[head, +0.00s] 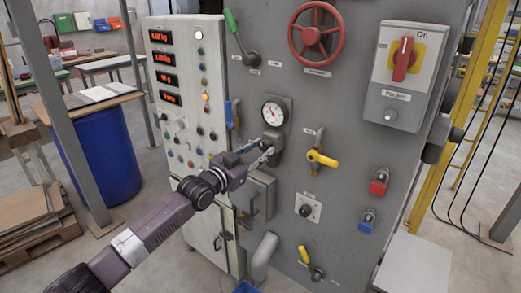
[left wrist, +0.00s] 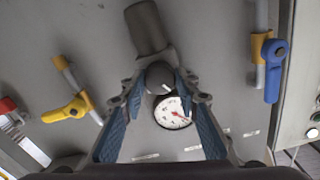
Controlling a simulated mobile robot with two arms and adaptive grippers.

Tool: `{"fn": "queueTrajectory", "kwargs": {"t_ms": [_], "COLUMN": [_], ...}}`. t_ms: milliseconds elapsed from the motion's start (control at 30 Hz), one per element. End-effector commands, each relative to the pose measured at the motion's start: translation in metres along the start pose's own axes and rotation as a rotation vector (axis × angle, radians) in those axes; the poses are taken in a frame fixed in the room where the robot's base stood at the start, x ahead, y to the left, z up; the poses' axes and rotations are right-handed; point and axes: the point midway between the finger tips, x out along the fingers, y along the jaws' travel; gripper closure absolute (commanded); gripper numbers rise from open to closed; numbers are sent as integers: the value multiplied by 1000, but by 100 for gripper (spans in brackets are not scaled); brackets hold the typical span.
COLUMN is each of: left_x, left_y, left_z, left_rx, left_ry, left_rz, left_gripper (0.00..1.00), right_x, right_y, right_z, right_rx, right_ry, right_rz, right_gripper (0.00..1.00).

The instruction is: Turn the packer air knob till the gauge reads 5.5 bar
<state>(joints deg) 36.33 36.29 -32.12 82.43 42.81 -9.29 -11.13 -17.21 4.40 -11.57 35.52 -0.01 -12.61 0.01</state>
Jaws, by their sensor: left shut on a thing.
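The round white packer air gauge (head: 273,112) is on the grey panel, above a dark regulator body. In the left wrist view the gauge (left wrist: 173,112) shows a red needle, but its figures are too small to read. The dark round air knob (left wrist: 159,76) sits beside the gauge, between my blue-padded fingers. My left gripper (head: 264,152) reaches the regulator below the gauge and is shut on the knob; in the head view the fingers largely hide it. My right gripper is in neither view.
A yellow valve handle (head: 322,158) is just right of my gripper, and a blue handle (head: 232,114) is to its left. A red handwheel (head: 316,32) is above. The packer switch box (head: 406,64) is at upper right. A grey box (head: 255,195) projects below my wrist.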

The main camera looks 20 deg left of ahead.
Motion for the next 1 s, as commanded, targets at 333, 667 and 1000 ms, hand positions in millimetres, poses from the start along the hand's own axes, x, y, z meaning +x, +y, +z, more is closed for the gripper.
{"fn": "queueTrajectory", "kwargs": {"t_ms": [333,667,1000], "left_x": [0,0,0], "left_y": [0,0,0], "left_z": [0,0,-1], "left_rx": [64,311,632], "left_ry": [2,2,2], "left_rz": [0,0,0], "left_gripper": [95,95,95], "right_x": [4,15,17], "right_y": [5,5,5], "right_z": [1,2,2], "right_rx": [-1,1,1], "right_ry": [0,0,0], "right_rz": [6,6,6], "right_gripper": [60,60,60]}}
